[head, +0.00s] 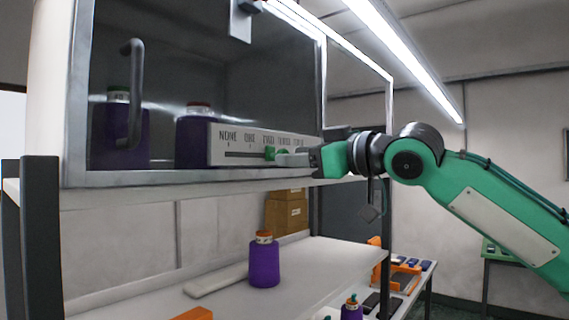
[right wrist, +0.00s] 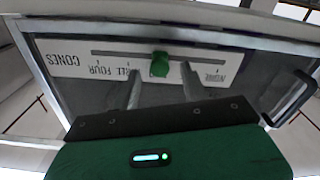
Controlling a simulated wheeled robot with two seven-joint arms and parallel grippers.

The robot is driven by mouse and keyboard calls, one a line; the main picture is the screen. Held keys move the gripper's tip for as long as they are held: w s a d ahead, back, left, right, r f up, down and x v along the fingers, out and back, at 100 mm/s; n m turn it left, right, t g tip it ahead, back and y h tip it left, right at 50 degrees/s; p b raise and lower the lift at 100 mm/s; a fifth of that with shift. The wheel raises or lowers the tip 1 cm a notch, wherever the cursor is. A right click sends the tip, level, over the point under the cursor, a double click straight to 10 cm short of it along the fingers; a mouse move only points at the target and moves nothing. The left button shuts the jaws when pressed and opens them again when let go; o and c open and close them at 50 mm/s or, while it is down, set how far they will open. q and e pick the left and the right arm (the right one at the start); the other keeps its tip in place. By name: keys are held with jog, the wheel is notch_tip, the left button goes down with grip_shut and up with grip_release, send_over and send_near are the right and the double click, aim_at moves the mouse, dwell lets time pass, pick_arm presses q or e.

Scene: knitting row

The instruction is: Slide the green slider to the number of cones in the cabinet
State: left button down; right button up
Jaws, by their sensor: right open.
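The wall cabinet (head: 75,120) has a dark glass front. Two purple cones show behind the glass: one with a green top (head: 120,135) behind the handle, one with a reddish top (head: 193,140) partly hidden by the white scale plate (head: 218,157). The plate's labels run from NONE on the left to higher numbers on the right. The green slider (head: 269,153) sits in its slot around TWO; the exact mark is unclear. My right gripper (head: 292,157) is open at the plate. In the right wrist view its fingers stand on either side of the slider (right wrist: 160,64), with gaps visible.
A vertical door handle (head: 135,92) sticks out from the glass. Below is a shelf (head: 215,303) with a purple cone (head: 264,264) and a cardboard box (head: 287,212) behind. A lower table at right holds orange and dark items. Space right of the cabinet is open.

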jog(key=b+v, duration=0.2)
jog(key=v, duration=0.8)
jog(key=shift+w, duration=0.15)
